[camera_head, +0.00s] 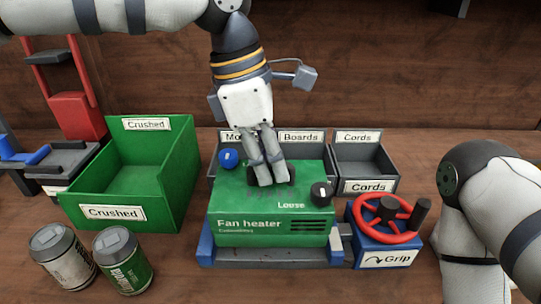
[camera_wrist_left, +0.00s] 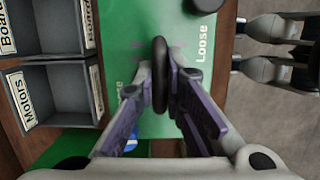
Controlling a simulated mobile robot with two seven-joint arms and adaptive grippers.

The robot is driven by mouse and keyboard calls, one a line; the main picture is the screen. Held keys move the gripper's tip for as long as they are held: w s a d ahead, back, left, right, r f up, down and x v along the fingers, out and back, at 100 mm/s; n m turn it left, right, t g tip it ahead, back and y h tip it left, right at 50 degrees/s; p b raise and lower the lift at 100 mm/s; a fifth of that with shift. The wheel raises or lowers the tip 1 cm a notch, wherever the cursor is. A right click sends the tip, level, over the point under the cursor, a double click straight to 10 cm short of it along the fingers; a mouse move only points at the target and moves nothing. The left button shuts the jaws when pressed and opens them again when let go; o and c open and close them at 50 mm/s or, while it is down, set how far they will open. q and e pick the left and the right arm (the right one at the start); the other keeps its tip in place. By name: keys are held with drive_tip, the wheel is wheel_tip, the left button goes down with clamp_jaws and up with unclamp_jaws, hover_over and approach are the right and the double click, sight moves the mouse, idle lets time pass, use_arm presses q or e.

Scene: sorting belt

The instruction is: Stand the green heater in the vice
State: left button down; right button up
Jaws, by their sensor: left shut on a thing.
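The green fan heater (camera_head: 270,228) is upright over the blue and grey vice (camera_head: 208,250). Its base is between or just above the jaws; I cannot tell whether it rests on the bed. My left gripper (camera_head: 265,183) points down at the heater's top and is shut on its black handle. In the left wrist view, the fingers (camera_wrist_left: 165,95) pinch this dark handle (camera_wrist_left: 159,65) above the green top (camera_wrist_left: 125,60). The vice's red handwheel (camera_head: 385,235) is at the right, above a "Grip" label. My right gripper is out of view; only its arm shows.
A green "Crushed" bin (camera_head: 165,180) stands left, with two cans (camera_head: 124,262) in front. Grey bins for motors, boards and cords (camera_head: 365,165) stand behind the heater. A red and grey device (camera_head: 75,115) is at far left. My right arm is close to the handwheel.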

sight(271, 188)
use_arm(q)
drive_tip(key=shift+a+x, duration=0.2)
drive_tip(key=shift+x, duration=0.6)
drive_tip(key=shift+a+x, duration=0.2)
drive_tip(key=shift+x, duration=0.55)
drive_tip(key=shift+a+x, duration=0.15)
drive_tip(key=shift+x, duration=0.65)
drive_tip(key=shift+f, duration=0.1)
drive_tip(key=c, duration=1.6)
unclamp_jaws()
